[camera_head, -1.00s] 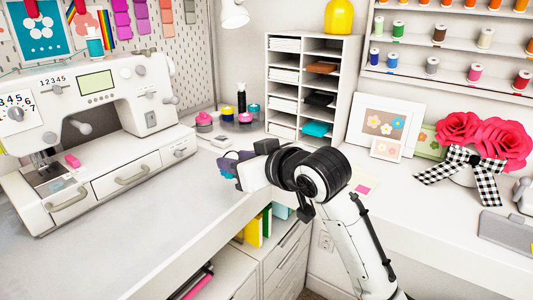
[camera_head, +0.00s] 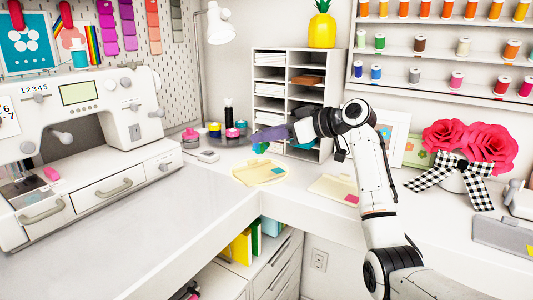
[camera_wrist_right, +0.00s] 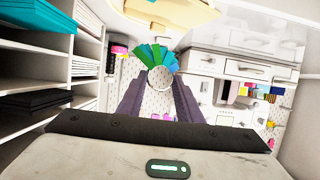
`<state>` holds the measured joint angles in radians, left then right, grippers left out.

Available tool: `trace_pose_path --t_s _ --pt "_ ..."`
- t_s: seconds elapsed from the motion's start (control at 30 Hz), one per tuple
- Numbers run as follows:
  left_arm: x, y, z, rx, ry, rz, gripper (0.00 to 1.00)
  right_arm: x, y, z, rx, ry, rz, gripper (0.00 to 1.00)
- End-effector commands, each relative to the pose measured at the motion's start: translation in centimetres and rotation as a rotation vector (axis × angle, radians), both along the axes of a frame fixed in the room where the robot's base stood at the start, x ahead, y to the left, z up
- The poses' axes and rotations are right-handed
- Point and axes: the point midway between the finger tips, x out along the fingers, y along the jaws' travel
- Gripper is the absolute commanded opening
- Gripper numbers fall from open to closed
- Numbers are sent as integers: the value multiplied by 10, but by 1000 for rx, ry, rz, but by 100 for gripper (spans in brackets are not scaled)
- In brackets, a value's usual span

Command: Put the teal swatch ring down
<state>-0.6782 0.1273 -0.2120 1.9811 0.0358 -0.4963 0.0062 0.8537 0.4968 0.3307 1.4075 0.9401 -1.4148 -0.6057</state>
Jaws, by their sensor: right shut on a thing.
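The teal swatch ring (camera_wrist_right: 155,56) shows in the right wrist view as a fan of green, teal and blue strips on a pale ring. My right gripper (camera_wrist_right: 160,84) is shut on it at the ring end, with the strips spread out beyond the fingertips. In the head view my right gripper (camera_head: 262,137) is above the counter, in front of the white cubby shelf. Only a small green-teal bit of the swatch ring (camera_head: 260,147) shows below the fingers there. My left gripper is not in view.
A pale yellow round mat (camera_head: 247,179) and a cream board (camera_head: 320,186) lie on the counter below. The white cubby shelf (camera_head: 254,62) stands behind, with small colored jars (camera_head: 190,138) to its left. The sewing machine (camera_head: 95,180) fills the left. The front counter is clear.

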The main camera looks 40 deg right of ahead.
Motion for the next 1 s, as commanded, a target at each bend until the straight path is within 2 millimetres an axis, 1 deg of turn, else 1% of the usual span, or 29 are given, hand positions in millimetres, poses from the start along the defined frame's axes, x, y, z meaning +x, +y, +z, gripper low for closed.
trace_pose_path --t_s 0.17,0.3,0.37,0.6,0.7,0.73,0.8,0.83,1.0 --pt "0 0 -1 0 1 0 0 0 1 -14 3 0 -1 11" --pt "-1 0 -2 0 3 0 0 0 1 -35 4 2 0 11" --pt "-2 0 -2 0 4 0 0 0 1 -41 2 1 0 11" --pt "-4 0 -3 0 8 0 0 0 0 -42 0 -1 -1 11" --pt "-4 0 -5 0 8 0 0 0 0 -45 0 -1 -1 11" --pt "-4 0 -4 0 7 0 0 0 0 -44 0 -1 -1 37" --pt "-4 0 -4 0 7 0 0 0 0 -44 0 -1 -1 49" --pt "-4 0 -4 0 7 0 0 0 0 -44 1 -1 -1 51" --pt "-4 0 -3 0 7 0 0 0 0 -43 1 -1 -1 51"
